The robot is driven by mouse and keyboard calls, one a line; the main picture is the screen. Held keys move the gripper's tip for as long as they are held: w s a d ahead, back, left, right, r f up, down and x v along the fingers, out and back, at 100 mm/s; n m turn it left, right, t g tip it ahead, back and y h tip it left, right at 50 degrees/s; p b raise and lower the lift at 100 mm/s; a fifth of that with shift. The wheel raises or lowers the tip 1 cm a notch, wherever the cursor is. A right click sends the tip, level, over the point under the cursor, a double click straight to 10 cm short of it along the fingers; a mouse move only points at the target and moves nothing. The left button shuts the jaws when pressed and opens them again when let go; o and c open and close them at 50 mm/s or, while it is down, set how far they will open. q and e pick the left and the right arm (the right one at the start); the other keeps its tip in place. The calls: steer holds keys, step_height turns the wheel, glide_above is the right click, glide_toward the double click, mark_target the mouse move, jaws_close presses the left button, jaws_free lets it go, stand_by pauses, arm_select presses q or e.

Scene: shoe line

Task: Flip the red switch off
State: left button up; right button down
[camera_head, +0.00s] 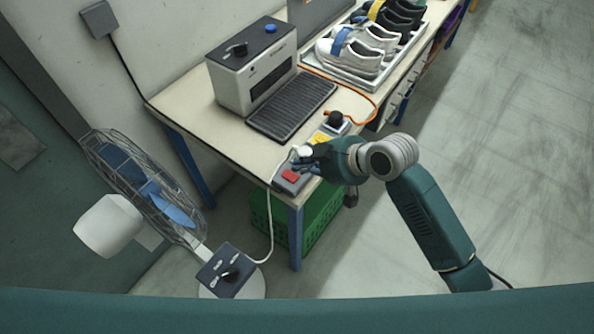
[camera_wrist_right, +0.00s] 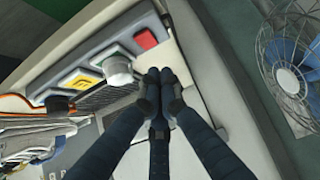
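The red switch (camera_head: 290,176) sits on a grey control box at the near corner of the workbench. It also shows in the right wrist view (camera_wrist_right: 146,40), at the end of a row of controls. My right gripper (camera_head: 303,164) hangs over the box close to the red switch, partly covering the box's edge. In the right wrist view its dark fingers (camera_wrist_right: 159,76) come together at the tips with nothing between them. The fingertips appear beside the switch and the round knob (camera_wrist_right: 118,68); contact cannot be told. My left gripper is in neither view.
Beside the switch are a yellow label (camera_head: 320,137) and a black knob (camera_head: 334,118). A grey machine (camera_head: 252,75) and a rack of shoes (camera_head: 362,50) stand farther along the bench. A fan (camera_head: 150,190) stands left; a green crate (camera_head: 318,215) is below.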

mark_target(293, 179)
steer(key=f, duration=0.1)
steer(key=a+f, duration=0.1)
steer(key=w+f+p, duration=0.1)
steer(key=f, duration=0.1)
steer(key=shift+a, duration=0.2)
steer(key=shift+d+f, duration=0.1)
steer(key=shift+f, duration=0.7)
steer(key=shift+f, duration=0.3)
steer(key=f+b, duration=0.1)
steer(key=b, duration=0.2)
steer(key=shift+s+d+f+t+y, duration=0.2)
steer(key=shift+t+y, duration=0.1)
steer(key=shift+y, duration=0.1)
steer(key=shift+a+r+p, duration=0.1)
steer(key=shift+r+p, duration=0.3)
steer(key=shift+r, duration=0.2)
steer(key=shift+w, duration=0.1)
steer(key=shift+r, duration=0.1)
